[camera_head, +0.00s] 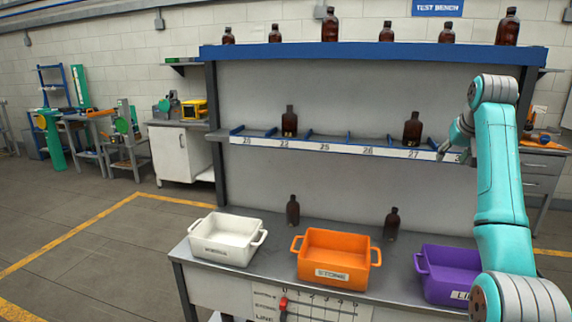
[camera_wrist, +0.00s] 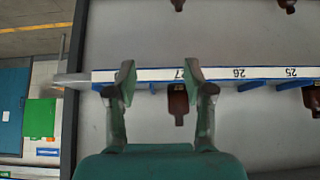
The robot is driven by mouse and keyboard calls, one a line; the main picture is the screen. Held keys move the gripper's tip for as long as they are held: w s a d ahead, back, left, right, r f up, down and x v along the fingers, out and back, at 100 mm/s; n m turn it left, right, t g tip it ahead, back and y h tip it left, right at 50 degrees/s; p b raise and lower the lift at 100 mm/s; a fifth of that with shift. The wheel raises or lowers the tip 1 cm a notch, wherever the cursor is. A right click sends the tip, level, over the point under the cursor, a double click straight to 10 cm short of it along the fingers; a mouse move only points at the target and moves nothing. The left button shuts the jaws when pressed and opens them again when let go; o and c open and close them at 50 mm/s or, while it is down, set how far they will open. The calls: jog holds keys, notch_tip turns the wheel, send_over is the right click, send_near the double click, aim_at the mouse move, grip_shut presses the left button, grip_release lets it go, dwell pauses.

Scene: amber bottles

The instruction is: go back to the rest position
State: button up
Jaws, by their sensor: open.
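My gripper (camera_head: 445,150) is at the right of the rack, in front of the numbered shelf near its right end. It also shows in the wrist view (camera_wrist: 160,72), with its two fingers spread and nothing held between them. A brown bottle (camera_head: 412,130) stands on the numbered shelf (camera_head: 340,147) by label 27, left of my gripper. In the wrist view, where the labels appear upside down, a brown bottle (camera_wrist: 178,105) shows beyond the fingers. Another brown bottle (camera_head: 289,122) stands farther left on that shelf.
A white bin (camera_head: 226,240), an orange bin (camera_head: 338,258) and a purple bin (camera_head: 448,275) stand on the bench. Two bottles (camera_head: 293,211) (camera_head: 391,224) stand behind them. Several bottles line the blue top shelf (camera_head: 360,52). Open floor (camera_head: 90,240) lies to the left.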

jog(key=s+a+f+t, duration=0.1)
jog(key=a+f, duration=0.2)
jog(key=f, duration=1.3)
jog(key=s+a+f+t, duration=0.1)
jog(key=a+f, duration=0.3)
jog(key=f, duration=1.2)
jog(key=s+a+f+n+t, duration=0.1)
jog(key=s+a+f, duration=0.3)
jog(key=s+f, duration=0.55)
jog(key=s+a+f, duration=0.5)
jog(key=s+f, duration=0.2)
jog(key=f, duration=0.5)
jog(key=s+a+f+t, duration=0.1)
jog(key=s+a, duration=0.1)
jog(key=s, duration=0.7)
jog(key=s+a+f+t, duration=0.1)
jog(key=s+a, duration=0.2)
jog(key=s, duration=0.6)
jog(key=s+a+f, duration=0.2)
jog(key=s, duration=0.7)
jog(key=s+a+r+n+t+y, duration=0.1)
jog(key=s+r, duration=0.7)
jog(key=s, duration=0.4)
jog(key=s+a+r+t, duration=0.1)
jog(key=s+a+r, duration=0.1)
jog(key=s+r, duration=0.7)
jog(key=shift+s+a+r+n+t+y, duration=0.2)
jog(key=shift+s+r+n+t+y, duration=0.15)
jog(key=shift+s, duration=1.2)
